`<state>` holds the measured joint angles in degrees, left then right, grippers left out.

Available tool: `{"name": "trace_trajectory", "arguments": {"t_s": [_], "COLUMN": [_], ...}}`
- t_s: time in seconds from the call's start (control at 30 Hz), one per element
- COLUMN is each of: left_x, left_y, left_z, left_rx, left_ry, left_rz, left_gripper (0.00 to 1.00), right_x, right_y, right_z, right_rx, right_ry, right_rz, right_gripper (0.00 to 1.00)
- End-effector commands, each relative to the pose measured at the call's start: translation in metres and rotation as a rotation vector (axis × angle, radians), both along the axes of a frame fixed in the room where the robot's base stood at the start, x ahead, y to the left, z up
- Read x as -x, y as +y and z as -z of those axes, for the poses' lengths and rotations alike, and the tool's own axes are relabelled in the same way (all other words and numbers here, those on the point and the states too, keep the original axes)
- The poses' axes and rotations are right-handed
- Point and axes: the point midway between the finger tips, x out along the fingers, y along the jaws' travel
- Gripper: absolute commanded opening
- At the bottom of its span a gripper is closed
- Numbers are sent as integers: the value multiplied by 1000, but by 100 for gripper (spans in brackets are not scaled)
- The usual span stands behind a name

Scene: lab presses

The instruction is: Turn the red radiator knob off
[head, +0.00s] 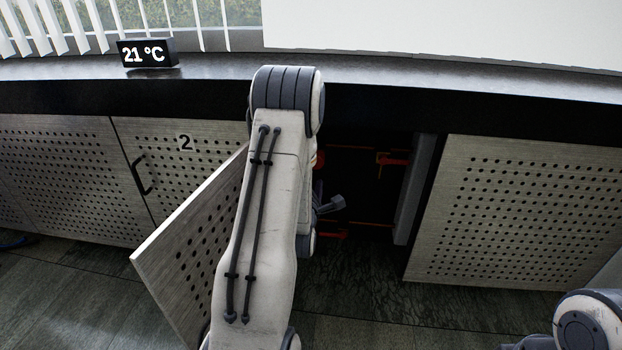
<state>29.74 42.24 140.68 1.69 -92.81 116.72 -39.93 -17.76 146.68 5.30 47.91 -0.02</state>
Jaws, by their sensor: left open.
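The cupboard under the counter stands open, and its dark inside holds copper-coloured pipes. A red fitting (394,161) sits on a pipe at the right of the opening. Another red rounded part (319,160) shows at the left, partly hidden behind my left arm; I cannot tell for certain which is the radiator knob. My left arm reaches into the opening. Its gripper (331,205) shows only in part, open, below and between the two red parts, with no visible contact. Only a link of my right arm shows at the lower right.
The open perforated door (185,255) angles outward left of my arm. A closed door marked 2 (185,185) is further left, and a perforated panel (520,215) bounds the right. The counter edge (440,120) overhangs above. A display (147,53) reads 21 °C.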

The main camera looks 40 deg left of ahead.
Motion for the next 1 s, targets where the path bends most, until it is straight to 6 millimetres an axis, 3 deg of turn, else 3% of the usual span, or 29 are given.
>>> {"name": "trace_trajectory", "arguments": {"t_s": [0.07,0.13,0.33,1.0], "left_x": [16,20,32,36], "left_y": [-11,-13,-20,-22], "left_z": [-1,-5,-2,0], "left_rx": [4,4,4,0], "left_ry": [6,6,4,1], "left_rz": [0,0,0,0], "left_gripper": [88,88,88,88], "right_x": [0,0,0,0], "right_y": [0,0,0,0], "right_z": [-7,-22,-39,-41], "right_rx": [0,0,0,0], "right_ry": [0,0,0,0], "right_rz": [0,0,0,0], "right_gripper": [45,45,45,45]}}
